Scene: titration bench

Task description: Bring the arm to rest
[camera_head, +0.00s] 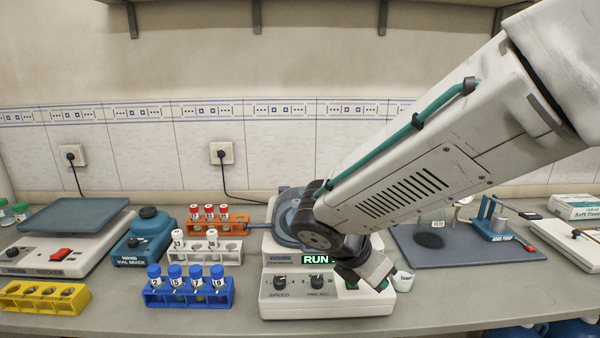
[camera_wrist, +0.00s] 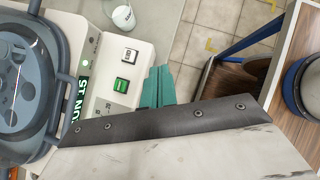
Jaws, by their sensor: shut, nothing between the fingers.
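My arm (camera_head: 420,180) reaches down from the upper right in the head view. Its wrist end is low over the front right of a white centrifuge (camera_head: 275,302) with a lit RUN display (camera_head: 317,260). The fingers are hard to make out there. In the wrist view my gripper (camera_wrist: 157,86) shows teal fingers, shut and empty, beside the centrifuge's front panel with its green button (camera_wrist: 123,86). I cannot tell whether they touch the panel. The centrifuge's round top (camera_wrist: 20,80) shows at the left, with its rotor visible through it.
A small white cup (camera_head: 403,280) stands just right of the centrifuge. Blue (camera_head: 188,296), white (camera_head: 205,254), orange (camera_head: 216,226) and yellow (camera_head: 45,297) racks stand left. A dark mat (camera_head: 465,250) with a blue stand (camera_head: 492,222) lies right. A shelf (camera_head: 200,15) hangs above.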

